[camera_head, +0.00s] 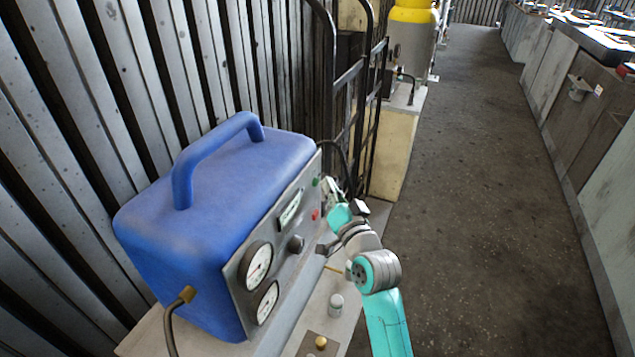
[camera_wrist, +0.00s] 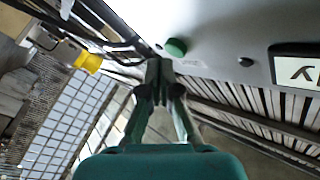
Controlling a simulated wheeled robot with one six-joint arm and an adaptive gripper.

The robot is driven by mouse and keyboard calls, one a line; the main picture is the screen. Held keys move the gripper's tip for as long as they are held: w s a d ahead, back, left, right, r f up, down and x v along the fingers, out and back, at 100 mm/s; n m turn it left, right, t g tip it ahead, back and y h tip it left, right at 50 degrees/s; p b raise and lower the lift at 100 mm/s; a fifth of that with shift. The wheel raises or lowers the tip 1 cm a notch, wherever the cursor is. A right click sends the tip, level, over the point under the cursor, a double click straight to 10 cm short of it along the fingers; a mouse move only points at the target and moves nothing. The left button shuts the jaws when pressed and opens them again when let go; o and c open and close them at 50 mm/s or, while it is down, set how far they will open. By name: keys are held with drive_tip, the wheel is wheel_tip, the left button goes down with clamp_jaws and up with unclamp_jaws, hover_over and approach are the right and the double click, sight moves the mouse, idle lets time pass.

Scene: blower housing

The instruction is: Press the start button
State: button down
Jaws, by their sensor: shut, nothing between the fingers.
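The blue machine (camera_head: 225,185) stands at the left with a grey front panel (camera_head: 286,262). A small green button (camera_head: 315,183) sits high at the panel's far end, with a red button (camera_head: 315,214) below it. The green button (camera_wrist: 176,47) also shows in the wrist view as a short round cap on the pale panel. My gripper (camera_wrist: 160,64) is shut and empty, its tips just beside the green button in the picture. I cannot tell whether they touch it or the panel. In the head view my arm reaches the far end of the panel, and the fingertips are hard to make out.
The panel also carries two dial gauges (camera_head: 257,265), a dark knob (camera_head: 296,243) and a label. A black metal rack (camera_head: 345,95) stands behind the machine. A yellow fitting (camera_wrist: 88,62) shows at left in the wrist view. The aisle floor (camera_head: 470,200) at right is clear.

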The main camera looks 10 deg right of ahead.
idle(0.3)
drive_tip(key=shift+w+a, duration=0.25)
drive_tip(key=shift+a, duration=0.1)
idle(0.4)
drive_tip(key=shift+s+d, duration=0.25)
drive_tip(key=shift+d, duration=0.1)
idle(0.3)
drive_tip(key=s+d, duration=0.3)
drive_tip(key=d, duration=0.2)
drive_tip(key=shift+s, duration=0.3)
drive_tip(key=shift+f, duration=0.1)
idle(0.7)
